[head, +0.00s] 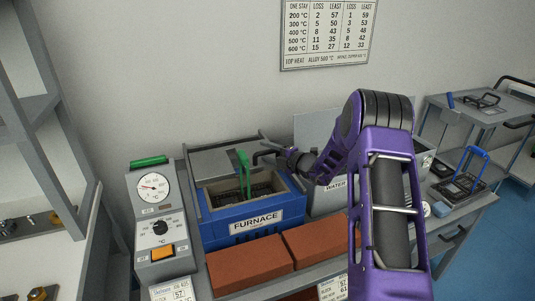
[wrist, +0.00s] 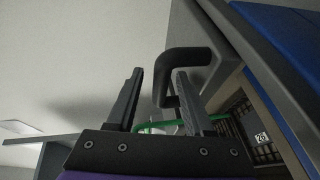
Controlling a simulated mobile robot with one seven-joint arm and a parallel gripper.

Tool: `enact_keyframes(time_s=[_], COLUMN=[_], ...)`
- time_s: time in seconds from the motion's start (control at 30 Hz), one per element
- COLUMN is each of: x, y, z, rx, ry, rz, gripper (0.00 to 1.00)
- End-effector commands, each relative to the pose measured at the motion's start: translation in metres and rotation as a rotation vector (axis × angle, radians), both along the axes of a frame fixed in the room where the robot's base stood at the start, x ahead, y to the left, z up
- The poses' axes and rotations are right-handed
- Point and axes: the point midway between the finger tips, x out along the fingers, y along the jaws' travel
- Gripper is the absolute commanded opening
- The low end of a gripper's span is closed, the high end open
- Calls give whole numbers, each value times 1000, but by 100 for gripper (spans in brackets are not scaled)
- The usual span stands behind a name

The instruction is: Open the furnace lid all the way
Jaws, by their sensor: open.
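The blue furnace (head: 225,228) stands on the bench, with its top opening uncovered toward the front. Its grey lid (head: 215,163) lies behind the opening. A black bent handle (head: 262,154) is at the lid's right side. In the wrist view the handle (wrist: 185,58) stands out from a grey edge, and its free end lies near the gap between my fingers. My gripper (head: 281,151) is open at the handle; in the wrist view my gripper (wrist: 157,90) has its two fingers apart. I cannot tell whether either finger touches the handle.
A green-handled basket (head: 244,180) is in the furnace opening. Red bricks (head: 250,268) lie in front. A control box (head: 157,225) stands left, and a water tank (head: 318,200) right. A grey shelf (head: 45,110) is at far left.

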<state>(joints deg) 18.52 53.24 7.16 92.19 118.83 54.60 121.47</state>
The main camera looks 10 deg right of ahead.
Motion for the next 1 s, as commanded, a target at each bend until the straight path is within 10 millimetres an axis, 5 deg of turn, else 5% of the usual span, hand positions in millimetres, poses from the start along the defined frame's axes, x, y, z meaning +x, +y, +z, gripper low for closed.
enact_keyframes(time_s=[0.27, 0.53, 1.0], x=[1, 1, 1], y=[0, 0, 0], z=[0, 0, 0], rx=[-1, 0, 0], ry=[1, 0, 0], rz=[-1, 0, 0], gripper=[50, 2, 0])
